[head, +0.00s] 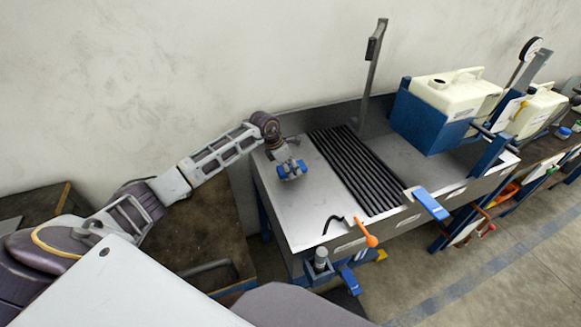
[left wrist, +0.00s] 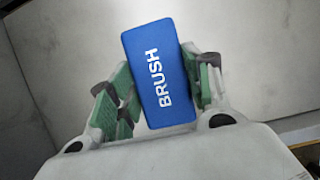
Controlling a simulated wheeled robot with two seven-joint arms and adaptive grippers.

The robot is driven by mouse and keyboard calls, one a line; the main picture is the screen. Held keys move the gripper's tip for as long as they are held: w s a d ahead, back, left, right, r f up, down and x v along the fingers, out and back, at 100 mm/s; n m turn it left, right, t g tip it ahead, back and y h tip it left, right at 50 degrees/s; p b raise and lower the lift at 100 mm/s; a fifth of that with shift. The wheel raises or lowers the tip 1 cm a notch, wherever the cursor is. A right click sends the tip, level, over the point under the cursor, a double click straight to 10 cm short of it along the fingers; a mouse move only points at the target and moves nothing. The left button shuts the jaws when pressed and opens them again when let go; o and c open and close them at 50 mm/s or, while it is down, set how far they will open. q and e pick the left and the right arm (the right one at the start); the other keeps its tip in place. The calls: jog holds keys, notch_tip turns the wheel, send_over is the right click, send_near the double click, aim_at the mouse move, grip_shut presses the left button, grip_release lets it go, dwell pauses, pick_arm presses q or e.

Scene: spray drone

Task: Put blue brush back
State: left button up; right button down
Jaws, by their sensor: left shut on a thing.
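My left gripper (head: 290,168) is over the left part of the grey metal bench (head: 302,212). It is shut on the blue brush (left wrist: 158,72), a blue block lettered "BRUSH" that sits between the two green-padded fingers in the left wrist view. In the head view the blue of the brush (head: 284,173) shows at the fingertips, partly covered by the gripper. I cannot tell whether the brush touches the bench top or is just above it. My right gripper is not in view.
A black ribbed grate (head: 355,172) lies right of the gripper. Behind it stands a grey post (head: 373,70). A white tank (head: 458,93) sits in a blue frame at the right. An orange-handled tool (head: 366,235) and a blue block (head: 431,204) are at the front edge.

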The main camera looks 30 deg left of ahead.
aim_at(291, 167)
pick_arm(q)
jog(key=o, duration=0.7)
jog(key=shift+o, duration=1.5)
jog(key=shift+s+a+r, duration=0.1)
jog(key=shift+a+r, duration=0.05)
jog(key=shift+r, duration=0.45)
jog(key=v, duration=1.1)
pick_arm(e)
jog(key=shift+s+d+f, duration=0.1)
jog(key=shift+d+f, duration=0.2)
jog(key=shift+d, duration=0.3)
